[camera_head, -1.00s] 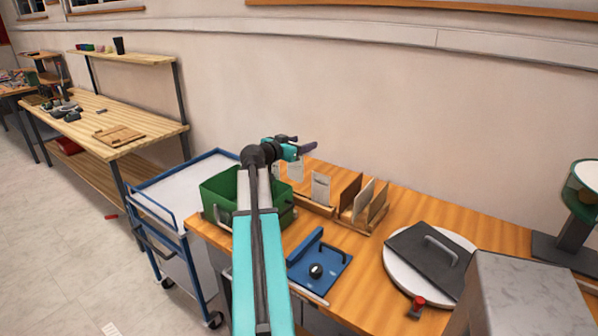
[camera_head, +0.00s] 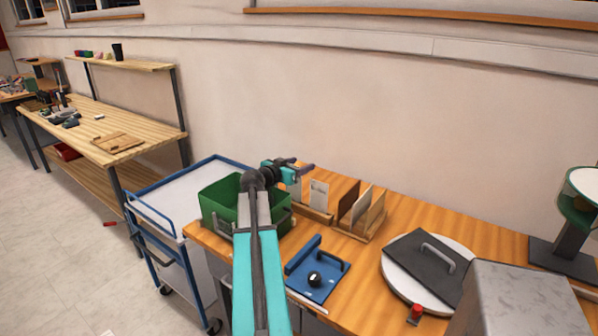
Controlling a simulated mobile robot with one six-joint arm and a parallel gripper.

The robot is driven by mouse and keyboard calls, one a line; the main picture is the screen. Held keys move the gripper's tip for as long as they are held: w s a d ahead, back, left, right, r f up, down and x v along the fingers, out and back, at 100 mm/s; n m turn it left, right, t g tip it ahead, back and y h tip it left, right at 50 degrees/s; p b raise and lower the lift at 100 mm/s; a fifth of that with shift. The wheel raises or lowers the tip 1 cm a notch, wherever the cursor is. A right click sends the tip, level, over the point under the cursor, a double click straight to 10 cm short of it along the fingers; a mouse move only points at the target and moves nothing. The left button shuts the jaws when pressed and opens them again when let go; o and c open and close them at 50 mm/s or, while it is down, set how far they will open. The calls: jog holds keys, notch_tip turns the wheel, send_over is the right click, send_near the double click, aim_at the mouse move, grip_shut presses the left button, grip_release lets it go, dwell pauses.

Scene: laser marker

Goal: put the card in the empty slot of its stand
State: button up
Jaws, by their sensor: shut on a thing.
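My gripper (camera_head: 302,169) is at the end of my teal arm, above the left end of a low wooden card stand (camera_head: 318,215) at the back of the table. It is shut on a pale card (camera_head: 295,190), which shows just below it; the grip itself is partly hidden by the arm. A second pale card (camera_head: 319,193) stands upright in the stand, to the right. The held card's lower edge and the slot under it are hidden, so I cannot tell whether it touches the stand.
A wooden rack (camera_head: 374,231) with upright boards stands right of the card stand. A green bin (camera_head: 218,207) is at the left, behind my arm. A blue fixture (camera_head: 318,283), a round plate with a dark handled lid (camera_head: 428,262) and a grey metal box (camera_head: 525,300) are nearer.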

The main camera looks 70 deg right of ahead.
jog(key=shift+f, duration=1.45)
jog(key=o, duration=1.3)
jog(key=shift+r+p, duration=0.2)
jog(key=shift+p, duration=0.1)
jog(key=b+v, duration=0.2)
jog(key=v, duration=0.5)
jog(key=shift+a+b, duration=0.25)
jog(key=shift+b, duration=0.05)
